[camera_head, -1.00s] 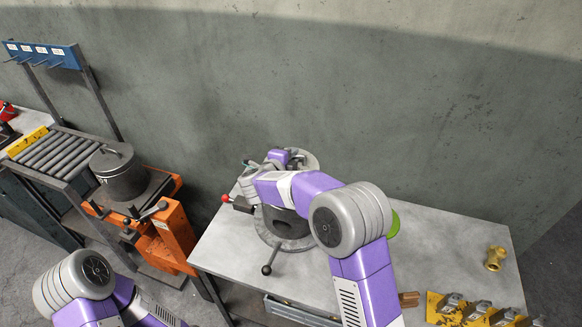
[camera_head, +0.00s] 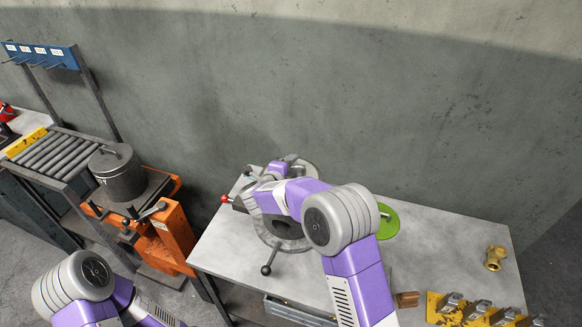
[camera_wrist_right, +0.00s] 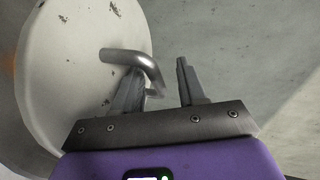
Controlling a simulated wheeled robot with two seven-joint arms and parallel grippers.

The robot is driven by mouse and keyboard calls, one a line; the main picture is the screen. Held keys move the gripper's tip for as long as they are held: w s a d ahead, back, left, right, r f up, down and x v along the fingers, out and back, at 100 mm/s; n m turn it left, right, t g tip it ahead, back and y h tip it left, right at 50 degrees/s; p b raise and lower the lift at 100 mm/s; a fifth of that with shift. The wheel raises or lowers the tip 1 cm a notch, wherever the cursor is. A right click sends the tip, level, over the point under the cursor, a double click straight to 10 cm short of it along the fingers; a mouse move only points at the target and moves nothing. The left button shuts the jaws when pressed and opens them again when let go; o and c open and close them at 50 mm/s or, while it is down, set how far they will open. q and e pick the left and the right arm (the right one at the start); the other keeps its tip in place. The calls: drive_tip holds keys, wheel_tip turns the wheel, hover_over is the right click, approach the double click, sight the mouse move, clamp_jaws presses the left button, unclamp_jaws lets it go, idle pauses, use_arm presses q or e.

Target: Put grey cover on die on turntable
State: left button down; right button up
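A pale grey round plate, which looks like the cover, fills the left of the right wrist view (camera_wrist_right: 62,70). A bent metal handle (camera_wrist_right: 135,60) stands out from it. My right gripper (camera_wrist_right: 160,85) is open, with its two fingers apart. The handle is beside and partly over the left finger; I cannot tell if they touch. In the head view my right gripper (camera_head: 288,162) is small, at the back of the turntable (camera_head: 270,237), and my arm hides much of it. A dark round die (camera_head: 283,226) shows partly under my forearm. My left gripper is out of view.
The turntable stands on a grey table (camera_head: 440,250). A green disc (camera_head: 386,222), a brass fitting (camera_head: 494,258) and a yellow rack (camera_head: 445,308) lie to the right. A lidded grey pot (camera_head: 118,178) stands on an orange stand (camera_head: 178,235) at left. The wall is close behind.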

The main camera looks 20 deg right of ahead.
drive_tip(key=shift+r, duration=0.1)
drive_tip(key=v, duration=1.2)
